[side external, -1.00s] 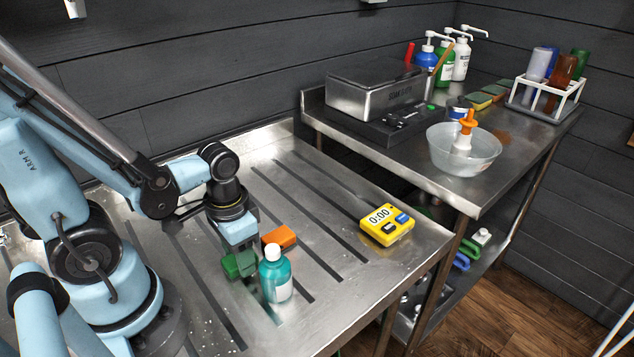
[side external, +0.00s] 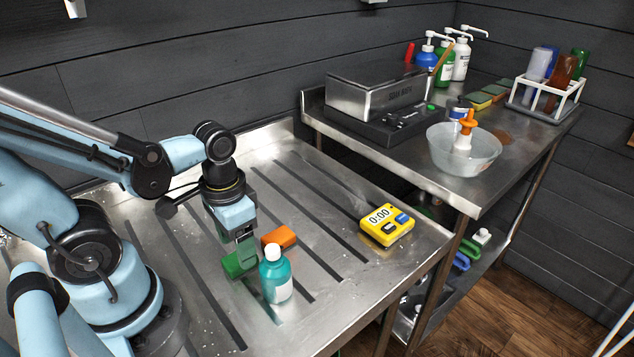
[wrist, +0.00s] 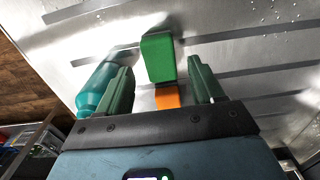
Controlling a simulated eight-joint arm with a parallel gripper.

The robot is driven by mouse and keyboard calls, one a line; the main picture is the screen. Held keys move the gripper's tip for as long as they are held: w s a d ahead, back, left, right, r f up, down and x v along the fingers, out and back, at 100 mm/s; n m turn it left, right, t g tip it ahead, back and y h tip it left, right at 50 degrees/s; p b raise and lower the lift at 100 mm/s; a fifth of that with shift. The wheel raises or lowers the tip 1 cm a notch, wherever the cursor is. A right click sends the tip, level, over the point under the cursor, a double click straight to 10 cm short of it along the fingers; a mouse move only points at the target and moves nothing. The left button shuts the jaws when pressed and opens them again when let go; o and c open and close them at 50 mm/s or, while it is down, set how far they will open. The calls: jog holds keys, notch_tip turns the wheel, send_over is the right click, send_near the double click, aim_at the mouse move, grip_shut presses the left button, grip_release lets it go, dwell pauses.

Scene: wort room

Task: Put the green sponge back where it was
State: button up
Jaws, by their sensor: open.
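The green sponge (side external: 233,265) lies on the ribbed steel drainboard, left of the teal bottle and near the orange sponge. My gripper (side external: 245,260) is above and beside it, pointing down, and partly hides it in the side view. In the wrist view the green sponge (wrist: 157,58) shows beyond and between the two spread green fingers of my gripper (wrist: 159,66). The fingers are open and hold nothing.
The teal bottle (side external: 275,275) stands close to the gripper on the right. The orange sponge (side external: 279,237) lies just behind. A yellow timer (side external: 386,225) sits further right. The drainboard's back is clear.

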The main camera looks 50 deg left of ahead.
jog(key=shift+r, duration=4.5)
jog(key=w+d+t, duration=0.1)
jog(key=w+t, duration=0.6)
jog(key=w, duration=0.2)
jog(key=shift+w+r, duration=0.25)
jog(key=shift+r, duration=0.1)
